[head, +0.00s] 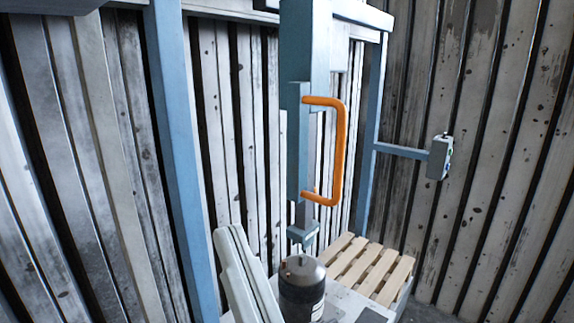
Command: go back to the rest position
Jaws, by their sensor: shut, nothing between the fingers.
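My gripper is not in this head view, so its pose and its distance from things cannot be told. A dark cylindrical housing (302,290) with a pale label stands upright on a light work surface (343,300) at the bottom centre. A blue-grey vertical column (297,150) hangs above it, with an orange handle (339,150) on its right side. The column's lower tip (303,232) is just above the housing; whether they touch is unclear.
A slatted wooden pallet (368,268) lies right of the housing. A pale slanted bar (246,275) stands left of it. Blue frame posts (181,150) rise around. A grey switch box (440,158) sits on a blue arm (402,151) at right. Corrugated metal walls (490,120) close the back.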

